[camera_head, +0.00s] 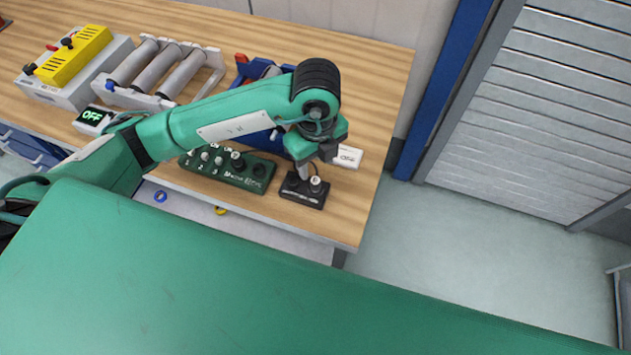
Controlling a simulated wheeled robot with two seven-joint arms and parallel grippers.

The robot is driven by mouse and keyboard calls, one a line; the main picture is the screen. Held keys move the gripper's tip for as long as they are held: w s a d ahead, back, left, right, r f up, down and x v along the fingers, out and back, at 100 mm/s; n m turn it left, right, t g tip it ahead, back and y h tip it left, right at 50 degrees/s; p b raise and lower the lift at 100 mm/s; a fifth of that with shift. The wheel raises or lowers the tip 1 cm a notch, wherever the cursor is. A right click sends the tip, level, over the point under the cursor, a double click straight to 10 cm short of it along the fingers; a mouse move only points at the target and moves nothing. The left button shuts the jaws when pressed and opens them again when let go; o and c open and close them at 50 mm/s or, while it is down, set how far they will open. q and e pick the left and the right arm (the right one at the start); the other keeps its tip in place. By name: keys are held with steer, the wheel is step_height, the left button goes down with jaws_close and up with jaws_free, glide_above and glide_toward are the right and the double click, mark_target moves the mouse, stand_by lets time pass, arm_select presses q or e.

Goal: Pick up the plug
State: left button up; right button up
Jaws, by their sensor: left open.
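A small black block (291,194) with a grey, round-topped piece (315,184) standing on it lies near the right front corner of the table. That piece may be the plug; its shape is too small to be sure. My left gripper (312,170) is open and points down right over the block, its fingers close to the standing piece. I cannot tell whether they touch it. A dark green control box (225,171) with several knobs and a round dark hole lies just left of the block. My right gripper is not in view.
A white box (347,157) lies behind my gripper on the wooden table (345,215). The right table edge is close to the block.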

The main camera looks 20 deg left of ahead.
mark_target(316, 180)
arm_select(q)
steer(key=shift+f, duration=0.85)
step_height(316, 180, down, 5)
steer(key=shift+a+r+p, duration=0.1)
steer(key=shift+p, duration=1.05)
steer(key=shift+f, duration=0.3)
jaws_close()
step_height(316, 180, up, 8)
steer(key=shift+r+b, duration=0.2)
steer(key=shift+b, duration=0.8)
step_height(316, 180, up, 12)
steer(key=shift+f, duration=0.15)
